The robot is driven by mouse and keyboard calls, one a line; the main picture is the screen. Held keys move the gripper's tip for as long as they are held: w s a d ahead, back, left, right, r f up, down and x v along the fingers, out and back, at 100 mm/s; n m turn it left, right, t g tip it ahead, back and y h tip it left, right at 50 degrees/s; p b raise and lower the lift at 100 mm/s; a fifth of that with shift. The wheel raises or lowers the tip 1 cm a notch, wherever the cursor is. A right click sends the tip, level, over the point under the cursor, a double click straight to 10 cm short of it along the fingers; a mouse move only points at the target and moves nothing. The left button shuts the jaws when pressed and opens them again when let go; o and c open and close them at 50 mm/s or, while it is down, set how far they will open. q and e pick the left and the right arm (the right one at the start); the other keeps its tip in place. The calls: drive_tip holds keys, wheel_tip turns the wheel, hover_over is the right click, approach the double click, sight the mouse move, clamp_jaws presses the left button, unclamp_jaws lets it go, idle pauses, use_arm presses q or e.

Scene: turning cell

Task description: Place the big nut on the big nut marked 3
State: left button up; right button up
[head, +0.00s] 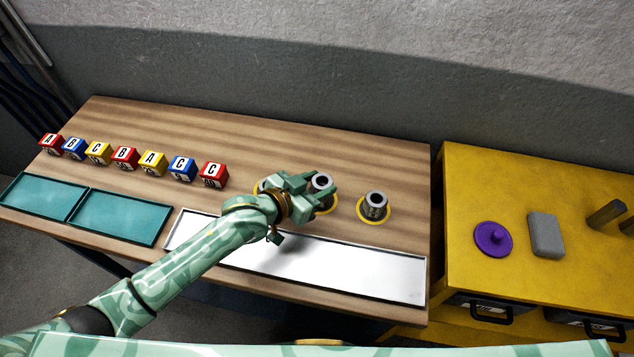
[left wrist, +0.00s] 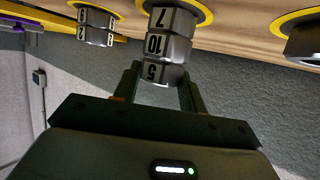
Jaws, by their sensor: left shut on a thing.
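My left gripper (head: 312,188) is over the middle yellow ring. In the left wrist view its fingers (left wrist: 152,88) are shut on a grey nut with a white label that reads 5 (left wrist: 152,72). That nut is in line with a nut marked 10 (left wrist: 158,45) and one that seems marked 7 (left wrist: 172,20), with no clear gap between them. The middle stack's grey top (head: 322,180) shows between the fingers. Another grey stack (head: 375,203) stands on the right yellow ring. No label reading 3 is readable. My right gripper is not in view.
The left ring (head: 259,187) is mostly hidden by my arm. A white tray (head: 370,275) lies in front. Lettered blocks (head: 153,162) and teal trays (head: 120,217) are to the left. A yellow bench (head: 580,185) with a purple knobbed disc (head: 493,239) stands right.

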use_arm(q)
drive_tip(key=o, duration=1.1)
drive_tip(key=shift+f, duration=0.1)
